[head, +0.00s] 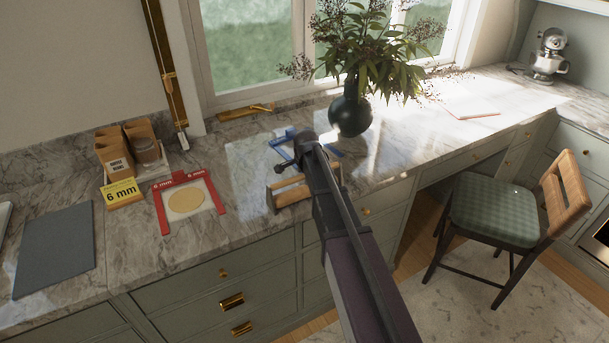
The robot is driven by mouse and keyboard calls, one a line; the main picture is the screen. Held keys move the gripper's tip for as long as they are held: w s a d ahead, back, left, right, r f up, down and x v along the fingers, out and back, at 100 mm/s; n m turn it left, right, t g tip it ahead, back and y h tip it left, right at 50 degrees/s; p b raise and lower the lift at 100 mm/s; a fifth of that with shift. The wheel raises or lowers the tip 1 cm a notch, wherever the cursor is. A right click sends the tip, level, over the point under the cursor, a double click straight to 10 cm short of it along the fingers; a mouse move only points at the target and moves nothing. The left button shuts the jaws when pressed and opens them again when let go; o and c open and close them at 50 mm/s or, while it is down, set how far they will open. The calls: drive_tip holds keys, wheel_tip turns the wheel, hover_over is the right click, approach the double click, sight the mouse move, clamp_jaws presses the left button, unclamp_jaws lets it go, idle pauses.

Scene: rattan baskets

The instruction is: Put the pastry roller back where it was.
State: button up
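A wooden pastry roller (291,191) shows on the marble counter side, near the front edge, partly hidden behind my arm. I cannot tell whether it rests on the counter or is held just above it. A red frame (162,211) marked 6 mm lies to the left, around a flat round dough piece (186,201). A blue frame (281,142) lies behind my wrist, partly covered by it.
A yellow 6 mm card (122,192) stands before brown containers (114,153) at the left. A grey mat (56,249) lies far left. A dark vase (349,114) with leafy branches stands behind my wrist. The counter right of it is mostly clear; a chair (502,213) stands below.

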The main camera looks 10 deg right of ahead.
sight(305, 193)
drive_tip(key=shift+r, duration=0.15)
drive_tip(key=shift+r+p, duration=0.7)
drive_tip(key=shift+p, duration=0.15)
drive_tip(key=p+v, duration=1)
drive_tip(key=v, duration=0.1)
drive_tip(key=shift+s, duration=0.15)
idle(0.5)
drive_tip(key=s+f+n+g, duration=0.1)
drive_tip(key=s+n+g, duration=0.2)
drive_tip(key=s+n, duration=1.1)
drive_tip(key=s, duration=1.1)
drive_tip(key=shift+s+d+n+g, duration=0.15)
drive_tip(key=shift+d+n+g, duration=0.15)
drive_tip(key=shift+d+g, duration=0.1)
